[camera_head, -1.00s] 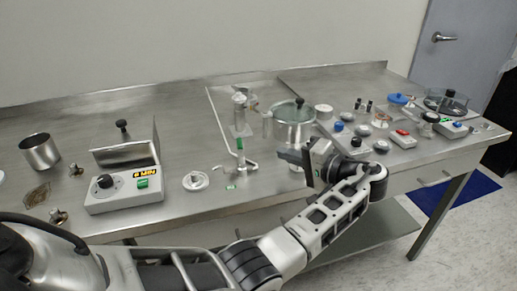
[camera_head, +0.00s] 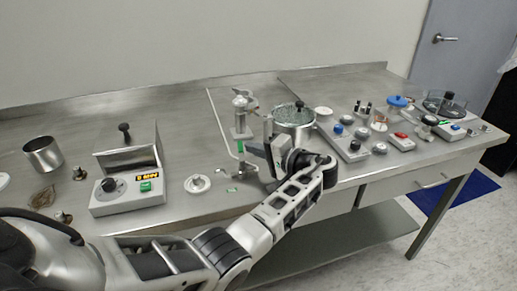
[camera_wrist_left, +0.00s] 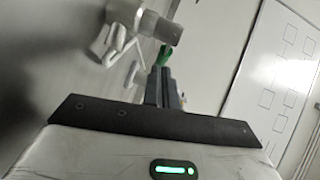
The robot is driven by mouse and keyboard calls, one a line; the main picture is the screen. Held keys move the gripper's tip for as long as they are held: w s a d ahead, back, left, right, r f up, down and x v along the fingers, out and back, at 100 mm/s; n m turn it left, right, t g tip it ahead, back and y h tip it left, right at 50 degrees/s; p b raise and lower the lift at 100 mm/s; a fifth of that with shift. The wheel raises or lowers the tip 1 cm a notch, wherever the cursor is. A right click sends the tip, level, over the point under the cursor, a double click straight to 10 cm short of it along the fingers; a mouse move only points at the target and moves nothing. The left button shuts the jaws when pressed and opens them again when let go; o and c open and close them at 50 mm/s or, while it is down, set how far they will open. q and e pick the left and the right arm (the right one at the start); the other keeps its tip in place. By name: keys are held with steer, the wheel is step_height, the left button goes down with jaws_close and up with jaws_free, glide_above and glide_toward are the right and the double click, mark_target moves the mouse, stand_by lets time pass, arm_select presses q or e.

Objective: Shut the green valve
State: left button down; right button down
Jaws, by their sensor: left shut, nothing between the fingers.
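The green valve (camera_head: 240,147) is a small green handle on a pale metal pipe fitting that stands near the middle of the steel bench. My left gripper (camera_head: 257,148) comes from the right of it, just beside the handle, with its fingers shut and nothing between them. In the left wrist view the green handle (camera_wrist_left: 164,55) shows just beyond the shut fingertips (camera_wrist_left: 165,75). I cannot tell whether they touch it. Part of the handle is hidden there by the fingers. My right gripper is not in view.
A grey box with a display (camera_head: 126,190) and a steel cup (camera_head: 43,154) are at the left. Several button boxes and knobs crowd the right side.

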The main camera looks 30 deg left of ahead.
arm_select(q)
steer(key=shift+s+a, duration=0.25)
steer(key=shift+a, duration=0.5)
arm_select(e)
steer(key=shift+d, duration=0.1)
